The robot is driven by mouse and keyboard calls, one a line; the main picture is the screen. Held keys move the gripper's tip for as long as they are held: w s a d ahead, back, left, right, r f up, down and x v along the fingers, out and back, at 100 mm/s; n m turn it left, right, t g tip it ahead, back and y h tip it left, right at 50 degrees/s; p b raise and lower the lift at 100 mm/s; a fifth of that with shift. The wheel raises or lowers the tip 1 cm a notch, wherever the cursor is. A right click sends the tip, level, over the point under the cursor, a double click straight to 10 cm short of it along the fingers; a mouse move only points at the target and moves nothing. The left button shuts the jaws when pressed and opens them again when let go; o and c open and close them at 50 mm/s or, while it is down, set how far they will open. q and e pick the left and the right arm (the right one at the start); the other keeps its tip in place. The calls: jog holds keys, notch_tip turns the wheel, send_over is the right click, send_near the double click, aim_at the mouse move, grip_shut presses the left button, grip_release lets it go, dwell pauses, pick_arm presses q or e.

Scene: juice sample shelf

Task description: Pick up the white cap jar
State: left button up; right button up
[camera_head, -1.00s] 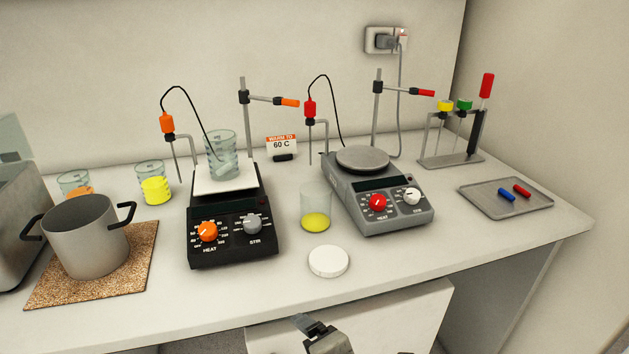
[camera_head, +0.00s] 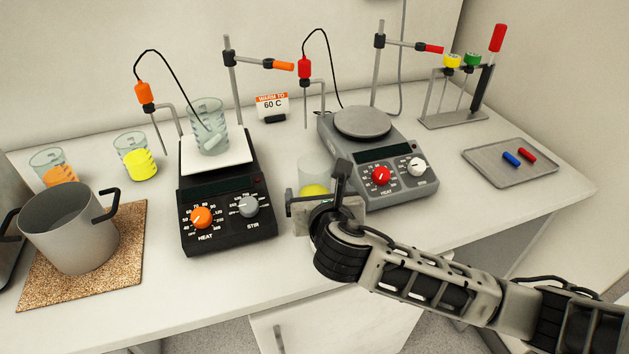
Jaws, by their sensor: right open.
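A clear glass jar (camera_head: 314,175) with yellow liquid in its bottom stands on the white counter between the two hotplates. My right gripper (camera_head: 316,192) is open in front of this jar, with one finger to its left and one to its right. The gripper hides the lower part of the jar, and I cannot tell whether the fingers touch it. The flat white cap that lay in front of the jar is hidden behind my right gripper and wrist. My left gripper is not in view.
A black hotplate (camera_head: 228,205) with a beaker (camera_head: 207,120) stands left of the jar, a grey hotplate (camera_head: 385,160) right of it. A steel pot (camera_head: 68,235) sits on a cork mat at left. A tray (camera_head: 480,165) with two stir bars lies at right.

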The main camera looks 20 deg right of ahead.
aim_at(312, 161)
jog(key=x, duration=0.6)
jog(key=shift+w+d+r+p, duration=0.1)
jog(key=shift+w+d+p, duration=0.05)
jog(key=shift+w+p, duration=0.15)
jog(key=c, duration=1.2)
jog(key=r, duration=0.4)
jog(key=shift+s, duration=0.35)
jog(key=r+v, duration=0.1)
jog(key=v, duration=0.9)
jog(key=w+d+r+v, duration=0.1)
jog(key=v, duration=0.5)
jog(key=shift+r, duration=0.3)
jog(key=shift+w, duration=0.1)
